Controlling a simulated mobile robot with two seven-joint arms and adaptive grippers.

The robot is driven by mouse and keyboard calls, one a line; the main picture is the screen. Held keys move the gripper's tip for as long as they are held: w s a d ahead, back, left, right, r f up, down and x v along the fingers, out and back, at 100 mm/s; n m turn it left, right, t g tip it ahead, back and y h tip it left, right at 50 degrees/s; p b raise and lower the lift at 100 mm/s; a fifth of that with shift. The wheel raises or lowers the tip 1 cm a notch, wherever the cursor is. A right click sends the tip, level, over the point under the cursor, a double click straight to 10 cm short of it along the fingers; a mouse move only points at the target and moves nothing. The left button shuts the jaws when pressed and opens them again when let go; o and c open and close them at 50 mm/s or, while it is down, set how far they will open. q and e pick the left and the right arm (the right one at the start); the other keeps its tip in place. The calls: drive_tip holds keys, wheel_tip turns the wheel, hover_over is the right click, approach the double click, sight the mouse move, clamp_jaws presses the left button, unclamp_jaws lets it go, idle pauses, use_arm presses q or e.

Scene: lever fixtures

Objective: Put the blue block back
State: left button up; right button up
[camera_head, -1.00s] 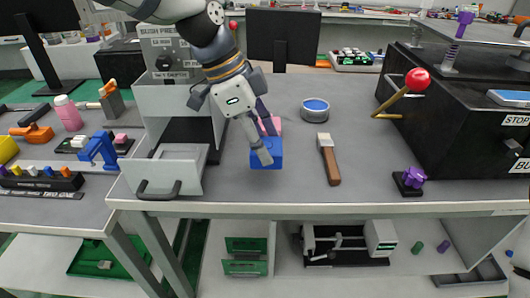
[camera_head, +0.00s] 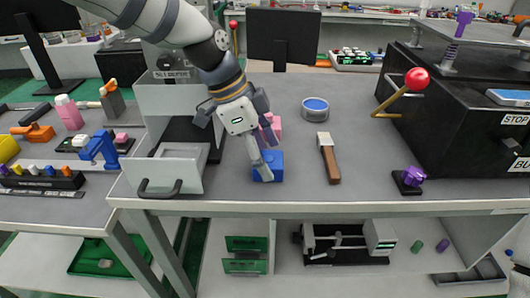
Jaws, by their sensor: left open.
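The blue block (camera_head: 273,164) stands on the grey table near its front edge. My left gripper (camera_head: 263,163) reaches down to it from the upper left. One finger runs down in front of the block's left part, with its tip low by the block. The other finger is mostly hidden behind the gripper and the block, and contact cannot be made out. The jaws are open. My right gripper is not in view.
A red-knobbed lever (camera_head: 417,79) and a purple-topped fixture (camera_head: 412,177) stand at right.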

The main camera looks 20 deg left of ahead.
use_arm(q)
drive_tip(key=v, duration=1.2)
